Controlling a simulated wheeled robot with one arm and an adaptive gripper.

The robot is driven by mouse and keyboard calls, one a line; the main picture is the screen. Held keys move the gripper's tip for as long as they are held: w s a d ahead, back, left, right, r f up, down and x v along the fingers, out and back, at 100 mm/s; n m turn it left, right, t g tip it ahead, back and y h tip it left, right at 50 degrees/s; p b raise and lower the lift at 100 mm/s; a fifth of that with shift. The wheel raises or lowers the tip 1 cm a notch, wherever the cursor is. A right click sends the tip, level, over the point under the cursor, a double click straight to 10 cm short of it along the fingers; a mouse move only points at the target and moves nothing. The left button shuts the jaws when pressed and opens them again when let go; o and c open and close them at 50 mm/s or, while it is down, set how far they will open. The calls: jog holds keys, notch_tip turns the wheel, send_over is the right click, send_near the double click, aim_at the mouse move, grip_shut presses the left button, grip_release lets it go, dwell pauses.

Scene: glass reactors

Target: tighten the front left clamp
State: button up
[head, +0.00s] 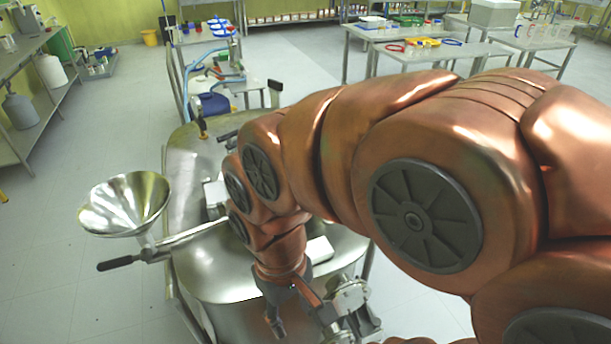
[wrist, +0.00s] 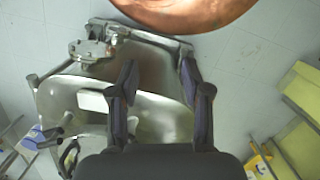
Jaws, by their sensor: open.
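The steel reactor vessel (head: 225,270) stands below my arm, its rounded lid partly hidden by it. My gripper (head: 298,316) points down near the vessel's near edge. In the wrist view my gripper (wrist: 160,88) has its two dark fingers spread apart, with nothing held between them; part of the vessel (wrist: 160,115) shows behind them. A metal fitting with bolts (head: 350,306) sits right of the gripper; a similar fitting shows at upper left in the wrist view (wrist: 92,48). I cannot tell whether it is the front left clamp.
A steel funnel (head: 125,203) and a bar with a black-handled end (head: 116,264) stick out left of the vessel. Tables with coloured items (head: 415,42) stand at the back right. A steel bench (head: 30,50) stands at the left. The floor at left is free.

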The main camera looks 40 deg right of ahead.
jog(key=w+d+m+t+y+b, duration=0.15)
jog(key=w+d+m+b, duration=0.55)
jog(key=w, duration=1)
jog(key=w+d+f+m+t, duration=0.1)
jog(key=w+d+m, duration=0.25)
jog(key=d, duration=0.95)
jog(key=w+d+f+m+t, duration=0.15)
jog(key=d+m, duration=0.25)
jog(key=d, duration=0.9)
jog(key=shift+h, duration=0.45)
jog(key=shift+w+a+f+p, duration=0.2)
jog(key=shift+w+f+p, duration=0.1)
jog(key=shift+f, duration=0.95)
jog(key=shift+w+a+f+p, duration=0.15)
jog(key=shift+w+f, duration=0.1)
jog(key=shift+f, duration=1)
jog(key=shift+w+a+f+p, duration=0.2)
jog(key=shift+w+f+p, duration=0.1)
jog(key=shift+f, duration=0.95)
jog(key=shift+c, duration=0.4)
grip_shut()
